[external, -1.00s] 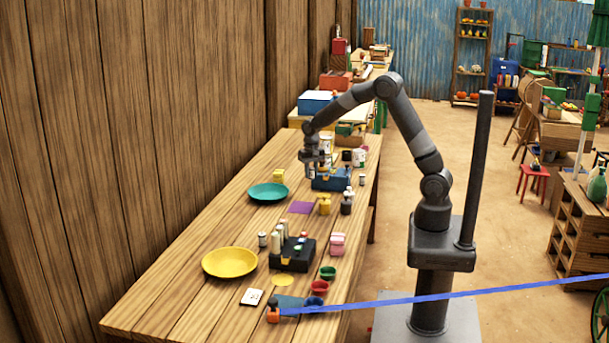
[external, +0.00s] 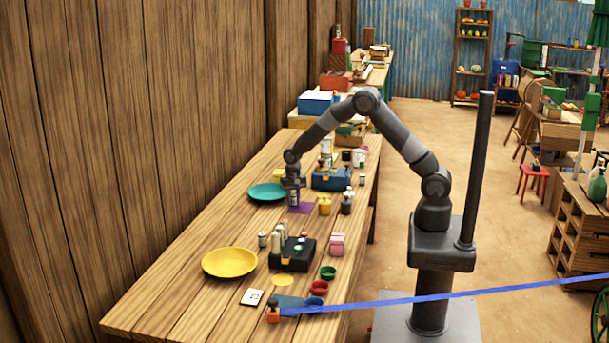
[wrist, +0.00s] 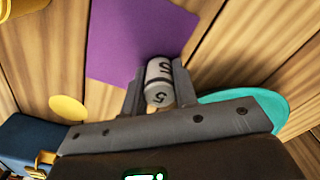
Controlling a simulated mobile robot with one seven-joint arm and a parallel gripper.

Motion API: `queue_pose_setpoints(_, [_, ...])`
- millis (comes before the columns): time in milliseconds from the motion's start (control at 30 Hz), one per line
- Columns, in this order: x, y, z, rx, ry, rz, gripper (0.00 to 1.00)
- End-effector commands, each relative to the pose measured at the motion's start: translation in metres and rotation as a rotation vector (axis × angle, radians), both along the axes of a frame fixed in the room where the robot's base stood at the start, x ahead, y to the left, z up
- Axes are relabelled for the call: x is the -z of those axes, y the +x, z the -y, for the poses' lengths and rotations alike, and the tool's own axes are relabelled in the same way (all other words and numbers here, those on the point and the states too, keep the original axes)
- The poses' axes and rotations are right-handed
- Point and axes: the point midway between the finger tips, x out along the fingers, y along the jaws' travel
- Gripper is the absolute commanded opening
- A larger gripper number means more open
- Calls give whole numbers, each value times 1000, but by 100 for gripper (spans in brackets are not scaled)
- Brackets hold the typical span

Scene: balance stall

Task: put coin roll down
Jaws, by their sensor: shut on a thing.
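A grey-white coin roll marked with a 5 (wrist: 160,85) is held between the two fingers of my gripper (wrist: 158,92) in the wrist view. My gripper is shut on it. In the external view my gripper (external: 293,203) hangs low over the table, at the purple mat (external: 302,209), and hides the roll. The purple mat (wrist: 135,38) lies just beyond the roll in the wrist view. I cannot tell whether the roll touches the mat or the table.
The teal plate (external: 262,196) is close by on the left. A blue box (external: 328,181) is behind. A yellow plate (external: 229,263) and a black box (external: 290,259) are nearer the camera.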

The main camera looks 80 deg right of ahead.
Motion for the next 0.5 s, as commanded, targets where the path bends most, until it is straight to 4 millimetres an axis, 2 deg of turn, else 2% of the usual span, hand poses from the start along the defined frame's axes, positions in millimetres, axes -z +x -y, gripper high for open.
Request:
queue_pose_setpoints(267, [2, 0, 0, 0, 0, 0, 0])
queue_pose_setpoints(300, [2, 0, 0, 1, 0, 0, 28])
queue_pose_setpoints(500, [2, 0, 0, 1, 0, 0, 44])
